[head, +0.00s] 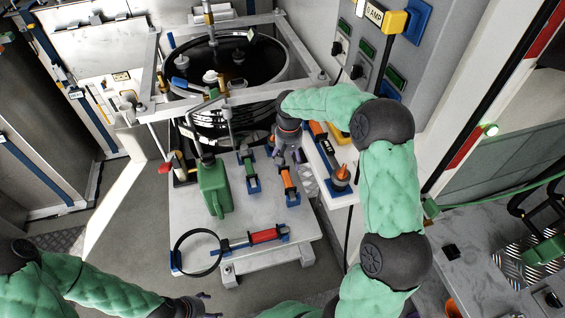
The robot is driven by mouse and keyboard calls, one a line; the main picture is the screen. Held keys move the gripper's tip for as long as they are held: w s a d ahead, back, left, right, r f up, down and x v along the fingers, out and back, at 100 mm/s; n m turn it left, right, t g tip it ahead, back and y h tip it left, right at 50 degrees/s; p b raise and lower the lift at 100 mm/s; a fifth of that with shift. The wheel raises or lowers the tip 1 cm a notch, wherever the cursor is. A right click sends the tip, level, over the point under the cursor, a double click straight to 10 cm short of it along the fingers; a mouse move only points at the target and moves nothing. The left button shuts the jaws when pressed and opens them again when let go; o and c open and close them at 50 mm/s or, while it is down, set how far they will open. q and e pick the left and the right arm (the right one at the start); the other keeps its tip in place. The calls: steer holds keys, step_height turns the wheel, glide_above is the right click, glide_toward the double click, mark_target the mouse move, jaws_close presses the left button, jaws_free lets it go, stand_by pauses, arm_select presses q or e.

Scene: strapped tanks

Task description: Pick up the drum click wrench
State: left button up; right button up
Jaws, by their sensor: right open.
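Three wrench-like tools lie in blue holders on the pale bench: one with a green handle (249,171), one with an orange handle (288,183) and one with a red handle (264,237). I cannot tell which is the drum click wrench. My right gripper (287,157) points down, open and empty, just beyond the far end of the orange-handled tool. I cannot tell whether it touches it. My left gripper (205,303) is at the bottom edge, in front of the bench; its fingers are too small to read.
A black drum (222,72) stands in a grey frame behind the bench (237,207). A green jerrycan (214,186) and a black ring (178,252) are at the bench's left.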

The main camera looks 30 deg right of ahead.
mark_target(287, 170)
step_height(287, 170, down, 4)
steer(key=shift+f+b, duration=0.1)
steer(key=shift+b, duration=0.5)
steer(key=f+b, duration=0.1)
steer(key=f, duration=0.2)
steer(key=f+b, duration=0.1)
steer(key=f, duration=0.1)
steer(key=shift+w+b, duration=0.25)
steer(key=shift+b, duration=0.05)
steer(key=shift+r, duration=0.1)
jaws_close()
